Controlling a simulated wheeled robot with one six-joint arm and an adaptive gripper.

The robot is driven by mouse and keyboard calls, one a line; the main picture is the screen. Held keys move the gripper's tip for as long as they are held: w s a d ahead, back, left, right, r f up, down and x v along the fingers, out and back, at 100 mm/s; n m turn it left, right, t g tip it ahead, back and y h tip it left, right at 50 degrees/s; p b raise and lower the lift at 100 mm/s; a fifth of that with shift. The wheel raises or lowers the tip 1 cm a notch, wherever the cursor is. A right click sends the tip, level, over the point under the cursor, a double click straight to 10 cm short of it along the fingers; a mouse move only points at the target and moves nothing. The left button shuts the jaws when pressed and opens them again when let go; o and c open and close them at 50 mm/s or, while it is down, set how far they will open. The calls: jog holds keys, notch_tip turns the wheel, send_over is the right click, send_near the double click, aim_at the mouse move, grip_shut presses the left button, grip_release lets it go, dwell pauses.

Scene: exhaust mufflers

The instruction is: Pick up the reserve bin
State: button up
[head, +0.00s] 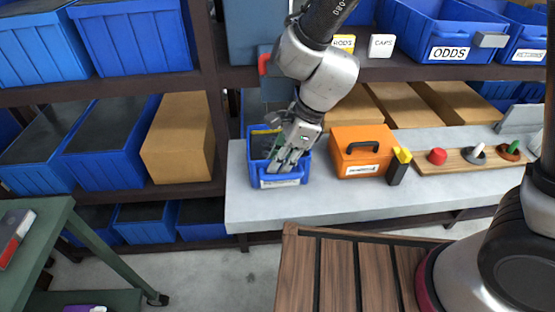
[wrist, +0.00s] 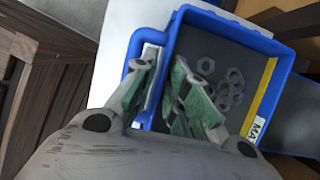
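A blue bin (head: 283,182) with a front bar handle and a pale label stands on the grey bench; the label is too small to read. The bin (wrist: 222,23) holds several hex nuts (wrist: 230,85) in the wrist view, beside a yellow stripe on its inner wall. My gripper (head: 285,160) is down at the bin's front. In the wrist view my gripper (wrist: 165,62) straddles the front wall, one finger by the handle and the other inside. A gap shows between the fingers, so it looks open. Contact with the wall is unclear.
An orange case (head: 362,150) with a black handle stands right of the bin, then a yellow-and-black object (head: 399,166) and a wooden board (head: 470,161) with colored knobs. A shelf (head: 420,73) runs above. A slatted wooden top (head: 345,275) lies in front.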

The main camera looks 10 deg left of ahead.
grip_shut()
jog(key=shift+r, duration=0.3)
dwell(0.4)
jog(key=shift+r, duration=0.1)
